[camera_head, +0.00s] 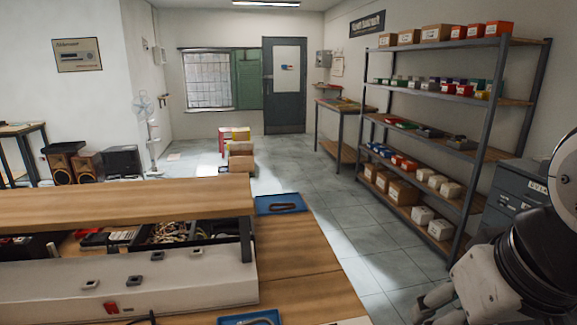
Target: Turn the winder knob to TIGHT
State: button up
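I cannot make out a winder knob or a TIGHT mark in the head view. My arm shows at the lower right as white and black links. Pale finger-like parts at its lower end look like my gripper (432,303), beside the workbench's right edge and above the tiled floor. They are small and partly cut off by the bottom edge, so I cannot tell whether they are open or shut. No object shows in them.
A wooden workbench (292,262) with a raised shelf (110,206) fills the lower left. Blue trays (281,204) (249,318) lie on it. A metal rack (487,110) stands right. Speakers (64,163), a fan (146,115) and boxes (241,163) stand beyond. The central tiled floor (320,185) is clear.

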jog(key=shift+s, duration=0.65)
jog(key=w+f+n+g+p, duration=0.1)
jog(key=w+f+n+g, duration=0.3)
jog(key=w, duration=1.2)
jog(key=w+f+p, duration=0.1)
jog(key=w+f, duration=0.3)
jog(key=f, duration=0.3)
jog(key=w+f, duration=0.5)
jog(key=f, duration=0.2)
jog(key=shift+g, duration=0.4)
jog(key=f, duration=0.5)
jog(key=f+p, duration=0.1)
jog(key=f, duration=0.8)
jog(key=shift+a+f, duration=0.25)
jog(key=shift+f, duration=0.1)
jog(key=c, duration=1.2)
